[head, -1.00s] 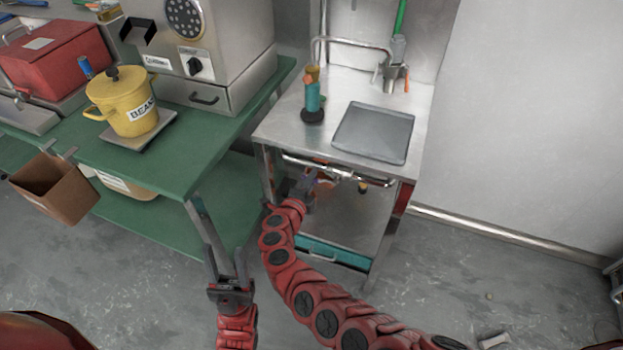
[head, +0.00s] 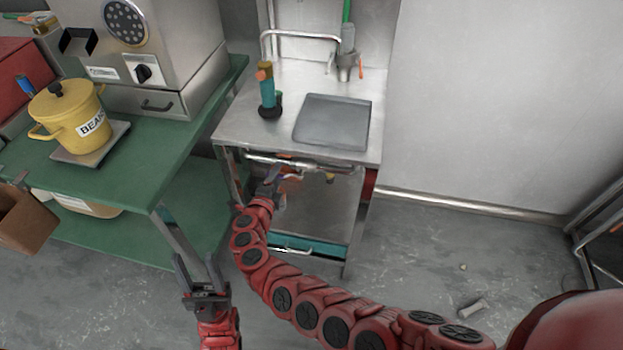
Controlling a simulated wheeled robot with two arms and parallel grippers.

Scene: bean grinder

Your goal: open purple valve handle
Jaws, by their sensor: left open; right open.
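The pipe area under the metal sink counter holds small valve parts, with an orange piece (head: 293,176) and a yellow piece (head: 330,178). A small purplish patch shows beside my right gripper (head: 276,181), but it is too small and covered to make out as the purple valve handle. My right gripper reaches under the counter's front edge, close to these parts. Its jaws are open; whether it touches anything cannot be told. My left gripper (head: 197,268) is open and empty, pointing up in front of the green bench, left of the sink unit.
The sink counter (head: 240,120) carries a grey tray and a teal bottle (head: 267,95). A silver pipe (head: 300,163) runs across its front. A green bench (head: 150,165) with a yellow pot (head: 68,112) stands left. The floor to the right (head: 440,240) is mostly clear.

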